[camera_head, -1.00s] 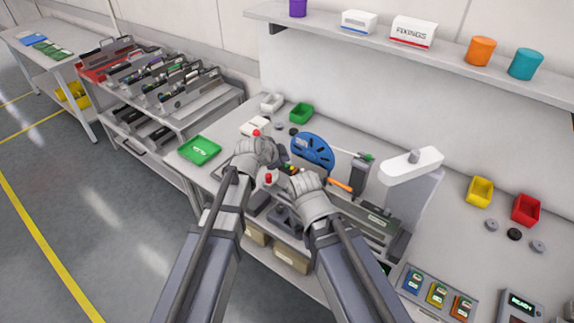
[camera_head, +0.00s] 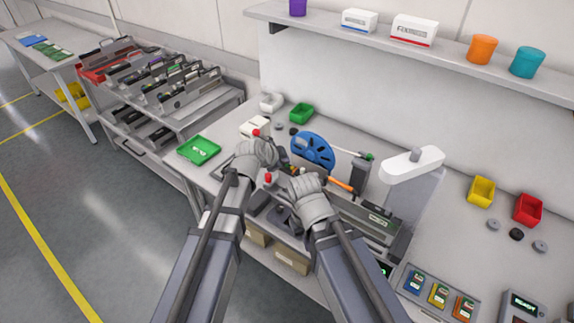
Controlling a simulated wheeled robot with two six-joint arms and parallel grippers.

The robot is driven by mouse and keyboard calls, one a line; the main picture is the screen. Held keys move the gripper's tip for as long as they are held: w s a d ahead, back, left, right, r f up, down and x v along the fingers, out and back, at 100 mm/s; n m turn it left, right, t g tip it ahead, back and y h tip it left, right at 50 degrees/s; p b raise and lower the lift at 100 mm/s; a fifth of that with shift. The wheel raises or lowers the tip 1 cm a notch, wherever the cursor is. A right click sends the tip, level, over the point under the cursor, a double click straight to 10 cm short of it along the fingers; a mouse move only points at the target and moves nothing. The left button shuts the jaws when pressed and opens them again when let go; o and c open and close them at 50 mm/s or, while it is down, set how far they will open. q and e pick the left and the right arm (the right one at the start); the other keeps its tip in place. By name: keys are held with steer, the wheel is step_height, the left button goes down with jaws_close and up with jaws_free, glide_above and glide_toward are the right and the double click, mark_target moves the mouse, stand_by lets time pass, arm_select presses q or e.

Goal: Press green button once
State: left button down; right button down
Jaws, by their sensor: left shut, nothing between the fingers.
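I cannot make out a green button; the area around the grippers is small and partly covered by them. A white box (camera_head: 253,126) with a red knob (camera_head: 256,133) stands just beyond my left gripper (camera_head: 279,160). The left gripper is shut and empty, over the bench beside the blue reel. My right gripper (camera_head: 292,180) is close to its right and nearer to me; its fingers are too small to read. A second red knob (camera_head: 268,178) shows between the two wrists.
A blue reel (camera_head: 314,151) and a grey feeder (camera_head: 377,222) lie close to the grippers. A white-topped machine (camera_head: 412,165) stands at right. A green tray (camera_head: 199,150) is at left. Yellow (camera_head: 481,191) and red (camera_head: 528,209) bins sit at far right.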

steer(key=shift+f, duration=0.2)
steer(key=shift+r, duration=0.1)
steer(key=shift+r+p, duration=0.65)
steer(key=shift+r, duration=0.05)
step_height(320, 180, up, 5)
steer(key=p, duration=0.5)
stand_by(0.8)
